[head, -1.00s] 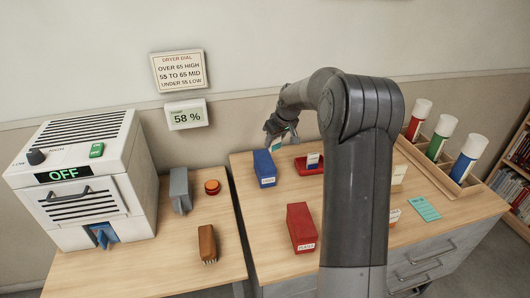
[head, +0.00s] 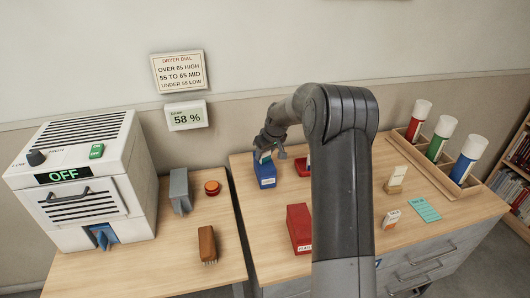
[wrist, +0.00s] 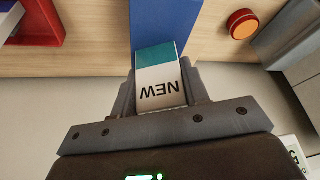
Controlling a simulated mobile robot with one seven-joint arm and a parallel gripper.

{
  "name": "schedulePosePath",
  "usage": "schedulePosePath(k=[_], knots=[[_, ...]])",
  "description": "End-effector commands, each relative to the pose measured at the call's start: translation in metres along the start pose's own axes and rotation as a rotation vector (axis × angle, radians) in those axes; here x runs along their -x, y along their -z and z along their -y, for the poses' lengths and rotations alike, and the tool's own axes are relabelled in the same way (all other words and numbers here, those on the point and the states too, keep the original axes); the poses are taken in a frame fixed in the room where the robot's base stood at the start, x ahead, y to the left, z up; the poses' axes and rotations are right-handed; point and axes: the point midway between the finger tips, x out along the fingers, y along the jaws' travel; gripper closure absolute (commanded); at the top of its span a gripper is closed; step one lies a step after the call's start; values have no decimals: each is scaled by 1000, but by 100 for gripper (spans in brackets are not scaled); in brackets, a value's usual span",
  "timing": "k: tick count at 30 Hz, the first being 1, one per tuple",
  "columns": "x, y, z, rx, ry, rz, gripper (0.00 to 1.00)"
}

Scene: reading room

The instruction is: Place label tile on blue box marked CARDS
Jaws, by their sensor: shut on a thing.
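My gripper (head: 268,148) is over the back-left part of the right-hand table, just above the blue box (head: 265,175). It is shut on the label tile (wrist: 158,86), which is white with a teal end and the word NEW, upside down in the wrist view. In the wrist view the tile's teal end overlaps the blue box (wrist: 165,22); I cannot tell whether they touch. The blue box carries a small white label on its front, too small to read.
A red tray (head: 303,165) stands right of the blue box, partly behind my arm. A red box (head: 299,228) is nearer the front. A rack of capped tubes (head: 436,152) is at the right. The dryer (head: 85,175) reads OFF.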

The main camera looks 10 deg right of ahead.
Motion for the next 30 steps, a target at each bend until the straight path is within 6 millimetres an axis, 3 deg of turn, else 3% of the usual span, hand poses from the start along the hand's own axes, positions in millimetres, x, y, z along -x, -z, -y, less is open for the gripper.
schedulePosePath(k=[8,17,22,30], knots=[[0,0,0,0,0,0,37],[3,1,0,1,-1,-1,37],[26,2,0,1,-2,-3,37],[85,2,-1,0,-3,-3,37]])
